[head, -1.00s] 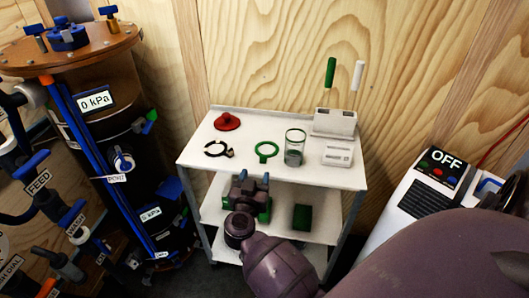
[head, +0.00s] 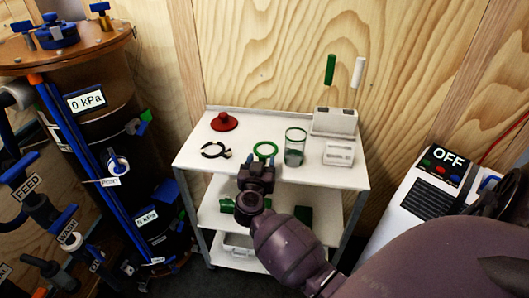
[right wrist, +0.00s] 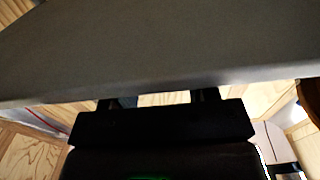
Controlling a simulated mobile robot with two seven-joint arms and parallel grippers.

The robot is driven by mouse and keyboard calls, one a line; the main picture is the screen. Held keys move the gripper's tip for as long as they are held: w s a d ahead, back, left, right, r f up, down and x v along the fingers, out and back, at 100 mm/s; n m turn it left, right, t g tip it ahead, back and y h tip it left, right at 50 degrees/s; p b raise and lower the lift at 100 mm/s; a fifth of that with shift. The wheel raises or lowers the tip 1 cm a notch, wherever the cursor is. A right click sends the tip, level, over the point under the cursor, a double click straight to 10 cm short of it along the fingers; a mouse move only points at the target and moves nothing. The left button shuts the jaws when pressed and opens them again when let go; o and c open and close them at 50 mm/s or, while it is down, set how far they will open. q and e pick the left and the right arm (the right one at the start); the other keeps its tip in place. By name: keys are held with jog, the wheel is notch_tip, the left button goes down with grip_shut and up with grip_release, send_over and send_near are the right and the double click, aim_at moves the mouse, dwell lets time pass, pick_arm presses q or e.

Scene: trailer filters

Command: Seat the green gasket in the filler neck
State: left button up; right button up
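The green gasket (head: 265,149) is a thin ring lying flat on the white cart's top shelf (head: 190,159), left of a glass beaker. Its tab is hidden behind my right gripper. My right gripper (head: 257,168) is at the front edge of that shelf, just in front of the gasket and apparently not holding it. In the right wrist view its two fingers (right wrist: 157,100) stand apart with nothing between them, close to a large grey surface. I cannot make out which part is the filler neck. My left gripper is not in view.
Also on the cart are a red knobbed cap (head: 224,122), a black clamp ring (head: 215,150), the glass beaker (head: 295,147) and a white holder (head: 335,122) with green and white handles. The tank (head: 105,110) stands left, a white OFF unit (head: 425,190) right.

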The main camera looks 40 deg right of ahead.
grip_shut()
